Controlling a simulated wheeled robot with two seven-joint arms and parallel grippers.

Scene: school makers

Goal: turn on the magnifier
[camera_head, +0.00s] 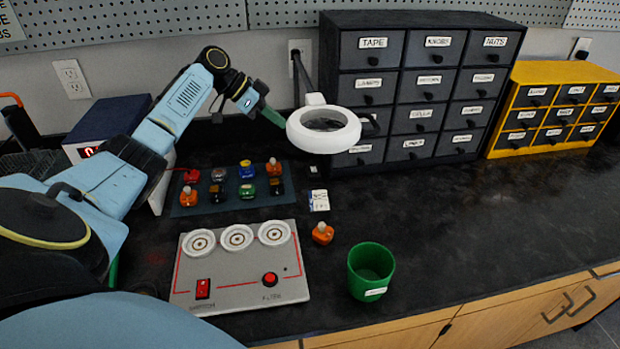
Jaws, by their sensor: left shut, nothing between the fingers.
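The magnifier (298,131) is a white ring with a dark lens, held over the bench on an arm that rises toward the wall. I cannot tell from this view whether it is lit, and no switch on it shows clearly. My left gripper (279,121) has reached in from the left, with dark green fingers pointing at the left side of the ring. The fingers are shut and empty. Their tips are very close to the ring; I cannot tell whether they touch it. My right gripper is not in view.
Behind the magnifier stands a dark drawer cabinet (388,68), with a yellow one (553,62) to its right. A grey panel (235,270) with a red switch, a mat of small coloured parts (216,200) and a green cup (370,271) are in front. The bench's right side is clear.

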